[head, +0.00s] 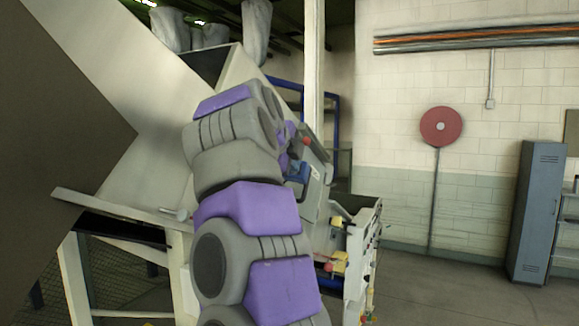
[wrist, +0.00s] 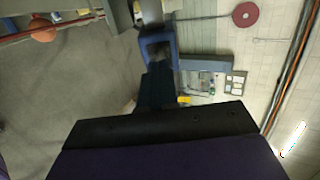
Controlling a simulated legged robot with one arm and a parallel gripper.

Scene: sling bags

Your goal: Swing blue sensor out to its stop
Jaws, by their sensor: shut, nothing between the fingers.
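The blue sensor (head: 298,172) shows in the head view as a small blue block on the grey machine head, just right of my arm. In the wrist view a blue housing (wrist: 158,44), which looks like the sensor, lies straight ahead of my gripper (wrist: 157,86). My dark fingers are shut with nothing between them, and their tips are close to this housing. I cannot tell whether they touch it. In the head view my arm hides most of the gripper and part of the machine head.
A grey machine head (head: 312,200) stands beside a large sloped metal hopper (head: 160,85). A white post (head: 314,65) rises behind. A red disc on a pole (head: 440,127) and a blue-grey locker (head: 536,212) stand at right. The floor (head: 440,285) between is clear.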

